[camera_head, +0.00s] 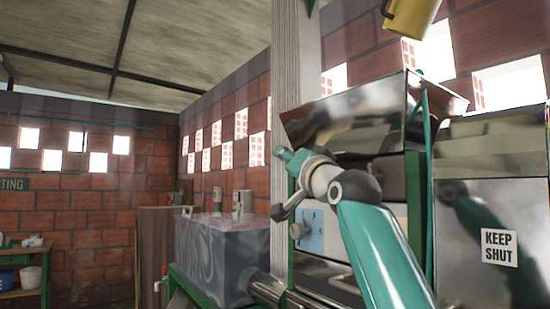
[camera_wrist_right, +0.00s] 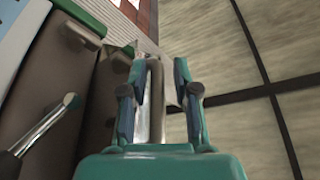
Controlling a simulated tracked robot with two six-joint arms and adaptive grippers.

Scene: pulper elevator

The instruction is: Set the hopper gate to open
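The metal hopper (camera_head: 350,112) stands right of the pale post in the head view. My right gripper (camera_head: 284,155) is in front of the post, left of the hopper and a little below its rim. In the right wrist view its two fingers (camera_wrist_right: 161,85) stand apart. A pale metal bar (camera_wrist_right: 156,100) shows between them, nearer the left finger; I cannot tell whether it touches. A metal rod with a dark lower part (camera_wrist_right: 45,125) shows at the left of that view. I cannot identify the hopper gate or its setting. My left gripper is not in view.
A panel with a blue plate (camera_head: 312,232) is below my right wrist. A grey tank (camera_head: 215,255) stands to the left. A metal cabinet marked KEEP SHUT (camera_head: 499,247) is at the right. The pale post (camera_head: 297,60) rises close behind my right gripper.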

